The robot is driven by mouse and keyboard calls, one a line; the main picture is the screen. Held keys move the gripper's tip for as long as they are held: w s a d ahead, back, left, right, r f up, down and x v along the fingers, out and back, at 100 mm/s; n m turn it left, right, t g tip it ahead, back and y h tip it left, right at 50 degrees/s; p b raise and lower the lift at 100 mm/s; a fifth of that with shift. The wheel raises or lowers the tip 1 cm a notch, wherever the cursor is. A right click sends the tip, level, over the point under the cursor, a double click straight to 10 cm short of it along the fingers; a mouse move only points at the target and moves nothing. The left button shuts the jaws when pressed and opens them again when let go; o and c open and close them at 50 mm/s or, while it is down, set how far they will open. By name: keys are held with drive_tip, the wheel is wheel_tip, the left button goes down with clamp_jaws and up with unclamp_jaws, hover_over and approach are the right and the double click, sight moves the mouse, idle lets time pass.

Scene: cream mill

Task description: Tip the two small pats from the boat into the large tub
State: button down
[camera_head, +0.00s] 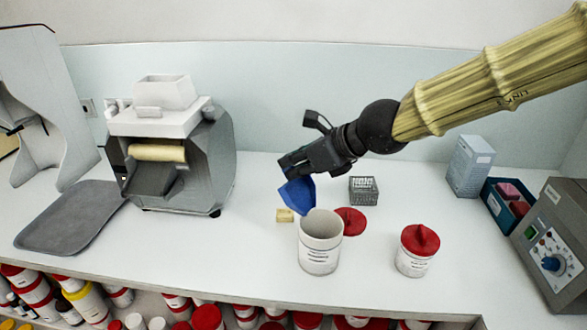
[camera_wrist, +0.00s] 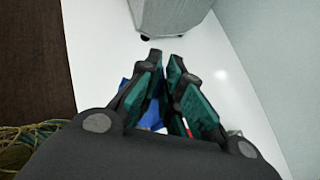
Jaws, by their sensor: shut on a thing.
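My gripper (camera_head: 296,172) is shut on the blue boat (camera_head: 298,194) and holds it above the left side of the large tub (camera_head: 319,258). The boat is tilted steeply, with its lower end near the tub's rim. In the wrist view, only bits of blue boat (camera_wrist: 153,116) show beside the fingers (camera_wrist: 165,68). The large tub is white, upright and open. Its inside floor is hidden, and I see no pats in the boat. A small pale yellow block (camera_head: 285,215) lies on the counter left of the tub; I cannot tell whether it is a pat.
A red lid (camera_head: 352,221) lies behind the large tub, with a grey wire rack (camera_head: 364,191) beyond. A smaller tub with red lid (camera_head: 416,258) stands to the right. A mill (camera_head: 170,150) and grey tray (camera_head: 68,217) are left. The front counter is mostly clear.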

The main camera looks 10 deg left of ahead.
drive_tip(key=shift+s+d+r+t+y+b, duration=0.25)
drive_tip(key=shift+d+y+b, duration=0.2)
drive_tip(key=shift+b, duration=1.25)
idle(0.4)
drive_tip(key=shift+r+p, duration=1.2)
drive_tip(key=shift+r, duration=0.3)
drive_tip(key=p, duration=0.3)
drive_tip(key=shift+r+h, duration=0.25)
drive_tip(key=shift+r, duration=0.1)
drive_tip(key=h+p, duration=0.1)
drive_tip(key=p, duration=0.5)
drive_tip(key=r+g+h+p, duration=0.1)
drive_tip(key=p, duration=0.6)
drive_tip(key=a+r+g+h+p, duration=0.1)
drive_tip(key=p, duration=0.5)
drive_tip(key=shift+w+g+h, duration=0.25)
drive_tip(key=shift+w+h, duration=0.05)
drive_tip(key=shift+h, duration=0.1)
